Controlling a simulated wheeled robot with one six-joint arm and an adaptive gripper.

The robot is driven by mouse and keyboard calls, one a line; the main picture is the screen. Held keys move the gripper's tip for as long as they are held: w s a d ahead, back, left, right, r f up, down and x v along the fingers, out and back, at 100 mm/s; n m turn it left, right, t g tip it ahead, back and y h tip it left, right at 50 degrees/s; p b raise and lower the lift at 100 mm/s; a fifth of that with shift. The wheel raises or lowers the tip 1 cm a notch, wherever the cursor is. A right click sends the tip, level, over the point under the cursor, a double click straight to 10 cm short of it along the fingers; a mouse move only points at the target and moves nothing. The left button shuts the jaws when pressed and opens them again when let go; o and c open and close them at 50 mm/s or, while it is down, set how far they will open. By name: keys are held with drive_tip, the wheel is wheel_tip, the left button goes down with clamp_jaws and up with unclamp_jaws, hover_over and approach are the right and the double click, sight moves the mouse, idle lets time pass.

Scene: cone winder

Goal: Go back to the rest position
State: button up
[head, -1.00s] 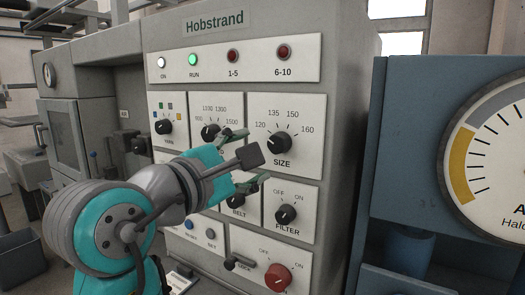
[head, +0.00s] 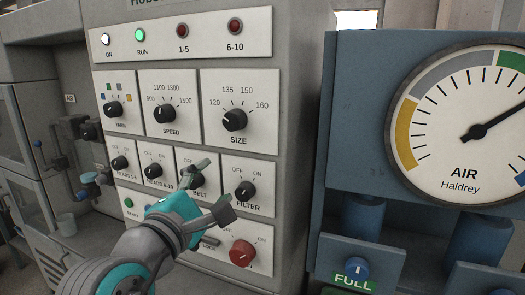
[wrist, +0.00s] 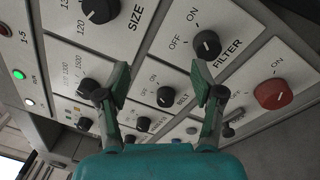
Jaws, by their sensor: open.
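My gripper (head: 218,185) is in front of the lower part of the winder's control panel, near the BELT knob (head: 196,178) and the FILTER knob (head: 245,190). In the wrist view my gripper (wrist: 163,88) has its two fingers spread apart with nothing between them. The BELT knob (wrist: 165,96) shows in the gap between the fingers, and the FILTER knob (wrist: 206,44) is just beyond the right finger. The fingers look clear of both knobs, though the exact distance is hard to tell.
The red knob (head: 242,253) sits low on the panel, right of my arm. The SIZE knob (head: 234,120) and SPEED knob (head: 163,116) are above. The green RUN lamp (head: 142,35) is lit. A blue cabinet with an AIR gauge (head: 465,125) stands at the right.

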drive_tip(key=w+d+f+y, duration=0.1)
drive_tip(key=d+f+y, duration=0.15)
drive_tip(key=f, duration=0.75)
drive_tip(key=d+f+y, duration=0.1)
drive_tip(key=d+f, duration=0.3)
drive_tip(key=f, duration=0.7)
drive_tip(key=s+d+f+m+y, duration=0.1)
drive_tip(key=s+d+f, duration=0.2)
drive_tip(key=f, duration=0.3)
drive_tip(key=s+d+f+m+g+y, duration=0.1)
drive_tip(key=s+d+f, duration=0.3)
drive_tip(key=f, duration=0.2)
drive_tip(key=s+d+f+m+y, duration=0.1)
drive_tip(key=s+d+f, duration=0.2)
drive_tip(key=f, duration=0.2)
drive_tip(key=s+d+f+m+g, duration=0.1)
drive_tip(key=s+d+f+m, duration=0.3)
drive_tip(key=s, duration=0.5)
drive_tip(key=s+d+f+m+g, duration=0.1)
drive_tip(key=s+d+f+m, duration=0.3)
drive_tip(key=s, duration=0.4)
drive_tip(key=s+d+r+m+h, duration=0.1)
drive_tip(key=s+m, duration=0.3)
drive_tip(key=s, duration=0.4)
drive_tip(key=s+d+r+m, duration=0.3)
drive_tip(key=s+d+m, duration=0.1)
drive_tip(key=s, duration=0.4)
drive_tip(key=shift+s+r+m+h, duration=0.3)
drive_tip(key=shift+r+m+h, duration=0.05)
drive_tip(key=shift+m, duration=0.45)
